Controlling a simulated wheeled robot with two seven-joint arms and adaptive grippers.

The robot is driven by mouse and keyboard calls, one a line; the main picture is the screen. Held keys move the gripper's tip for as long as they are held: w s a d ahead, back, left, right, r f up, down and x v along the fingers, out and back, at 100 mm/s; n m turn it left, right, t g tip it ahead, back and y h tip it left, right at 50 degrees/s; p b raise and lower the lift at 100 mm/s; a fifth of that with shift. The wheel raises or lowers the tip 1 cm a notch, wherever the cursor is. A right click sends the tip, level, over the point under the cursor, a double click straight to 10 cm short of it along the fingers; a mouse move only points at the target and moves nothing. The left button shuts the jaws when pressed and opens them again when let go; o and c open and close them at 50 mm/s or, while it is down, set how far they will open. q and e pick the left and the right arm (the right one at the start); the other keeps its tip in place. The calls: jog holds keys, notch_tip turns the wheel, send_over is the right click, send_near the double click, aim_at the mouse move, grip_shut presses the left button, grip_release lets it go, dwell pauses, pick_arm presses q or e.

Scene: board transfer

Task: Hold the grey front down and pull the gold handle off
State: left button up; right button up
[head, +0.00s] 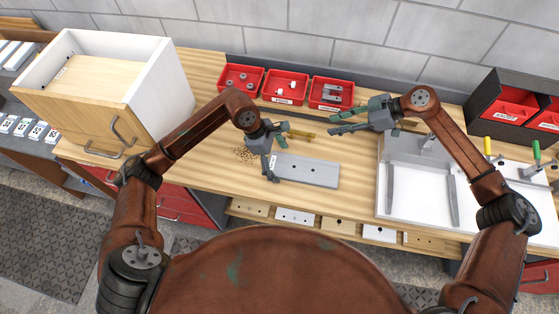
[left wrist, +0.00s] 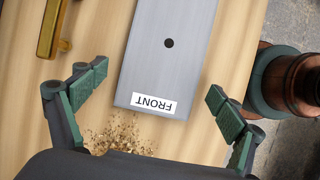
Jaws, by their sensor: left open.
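The grey front (head: 318,171) lies flat on the wooden bench, with holes in its face. In the left wrist view its near end carries a FRONT label (left wrist: 153,103). The gold handle (head: 301,134) lies on the bench behind the front; in the left wrist view the handle (left wrist: 51,28) shows beside the front, apart from it. My left gripper (head: 277,158) is open at the front's left end, its fingers to either side of that end; no contact is clear. My right gripper (head: 332,124) is open and empty, to the right of the handle, fingers pointing left.
Wood chips (head: 244,155) lie left of the front. Red bins (head: 286,85) stand behind. A white cabinet (head: 165,75) with a wooden drawer is at left. A white-floored tray (head: 420,203) is at right, near a dark rack (head: 483,95). Bench between front and tray is clear.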

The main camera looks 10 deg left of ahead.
pick_arm(q)
jog(key=v, duration=1.2)
